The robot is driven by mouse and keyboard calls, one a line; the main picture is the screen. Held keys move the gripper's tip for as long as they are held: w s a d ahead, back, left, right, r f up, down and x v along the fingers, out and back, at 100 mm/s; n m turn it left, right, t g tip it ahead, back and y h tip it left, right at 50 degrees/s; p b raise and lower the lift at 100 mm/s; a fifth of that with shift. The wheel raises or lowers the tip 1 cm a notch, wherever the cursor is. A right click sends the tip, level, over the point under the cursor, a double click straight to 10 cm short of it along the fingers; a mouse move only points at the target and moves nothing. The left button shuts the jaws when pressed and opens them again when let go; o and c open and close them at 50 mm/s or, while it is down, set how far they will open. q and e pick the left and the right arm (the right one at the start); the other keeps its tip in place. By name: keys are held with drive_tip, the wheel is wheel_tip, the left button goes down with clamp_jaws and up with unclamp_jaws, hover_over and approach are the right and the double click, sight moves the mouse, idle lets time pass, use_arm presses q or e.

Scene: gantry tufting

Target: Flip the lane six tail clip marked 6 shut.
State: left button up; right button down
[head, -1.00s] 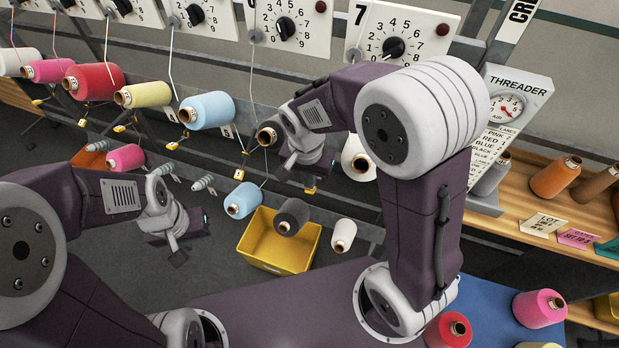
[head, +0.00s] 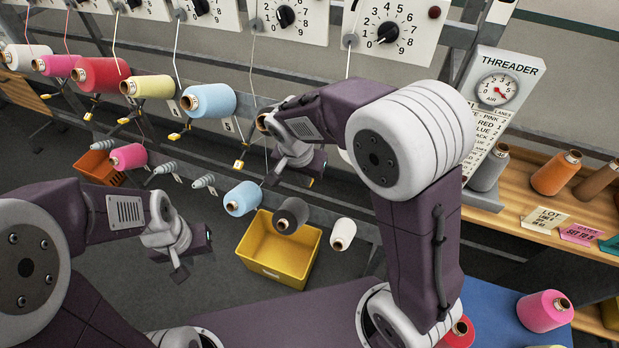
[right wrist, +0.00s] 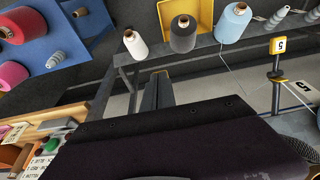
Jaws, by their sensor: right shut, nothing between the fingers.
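I cannot make out the lane six tail clip or its 6 mark; my right gripper and forearm cover that part of the rail in the head view. My right gripper (head: 271,180) is shut and empty, pointing down in front of the rail beside the dark cone at lane six. Its narrow grey fingers (right wrist: 157,90) show together in the right wrist view.
A yellow bin (head: 278,252) sits below the rail, with blue (head: 242,199), dark grey (head: 291,215) and white (head: 343,234) cones along its upper and right edges. A light-blue cone (head: 208,101) is left of my right gripper. The threader (head: 500,100) stands at right.

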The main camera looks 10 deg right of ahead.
use_arm(q)
drive_tip(key=shift+w+f+b, duration=0.2)
drive_tip(key=shift+f+b, duration=0.15)
drive_tip(key=shift+f, duration=0.45)
drive_tip(key=shift+s+r, duration=0.1)
idle(0.3)
